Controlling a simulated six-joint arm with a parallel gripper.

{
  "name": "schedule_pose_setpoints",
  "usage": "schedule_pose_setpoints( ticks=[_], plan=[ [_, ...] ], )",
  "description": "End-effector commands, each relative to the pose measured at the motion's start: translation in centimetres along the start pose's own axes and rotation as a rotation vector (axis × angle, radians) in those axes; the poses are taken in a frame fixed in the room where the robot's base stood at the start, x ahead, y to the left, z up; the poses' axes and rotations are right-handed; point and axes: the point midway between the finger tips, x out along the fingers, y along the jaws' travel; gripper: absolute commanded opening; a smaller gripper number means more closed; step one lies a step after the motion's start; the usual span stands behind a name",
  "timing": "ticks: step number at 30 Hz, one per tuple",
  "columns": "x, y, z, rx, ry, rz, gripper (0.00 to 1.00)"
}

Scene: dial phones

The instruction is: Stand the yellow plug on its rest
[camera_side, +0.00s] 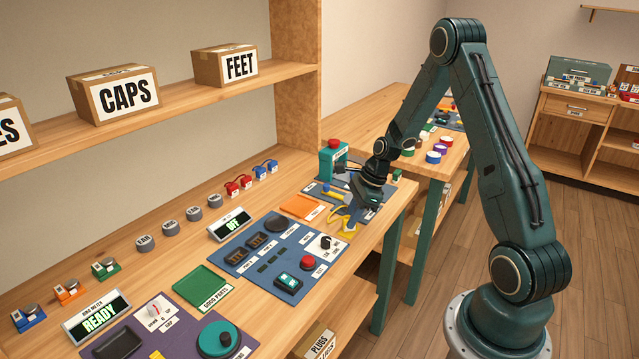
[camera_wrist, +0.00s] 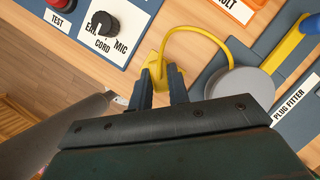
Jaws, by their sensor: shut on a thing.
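My gripper (camera_wrist: 160,78) is shut on the yellow plug (camera_wrist: 153,64), which shows at the fingertips. A yellow cord (camera_wrist: 205,33) loops from the plug to a round grey disc (camera_wrist: 240,86) on the blue plug fitter mat (camera_wrist: 291,93). In the side view my gripper (camera_side: 360,205) is low over the bench, beside the yellow cord (camera_side: 338,215) and the yellow plug (camera_side: 348,231) near the front edge. The fingers mostly hide the plug's lower part. I cannot make out its rest, nor whether the plug touches the bench.
A blue panel (camera_side: 232,257) with a cord/mic knob (camera_wrist: 103,24) and a red button lies to the left. An orange tray (camera_side: 303,206) is behind the gripper's left. A green machine with a red top (camera_side: 333,158) stands behind. Bare wood shows between panel and mat.

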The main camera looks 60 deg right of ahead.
Motion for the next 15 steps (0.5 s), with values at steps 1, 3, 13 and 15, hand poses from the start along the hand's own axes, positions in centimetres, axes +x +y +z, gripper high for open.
schedule_pose_setpoints(
  ticks=[1,3,13,15],
  plan=[
    [-0.02,0.0,0.01,0.0,0.0,0.0,0.0],
    [-0.03,0.0,0.02,0.0,0.0,0.0,0.0],
    [0.23,-0.01,-0.09,-0.001,0.0,0.0,0.35],
    [0.23,-0.01,-0.09,-0.001,0.0,0.0,0.39]
  ],
)
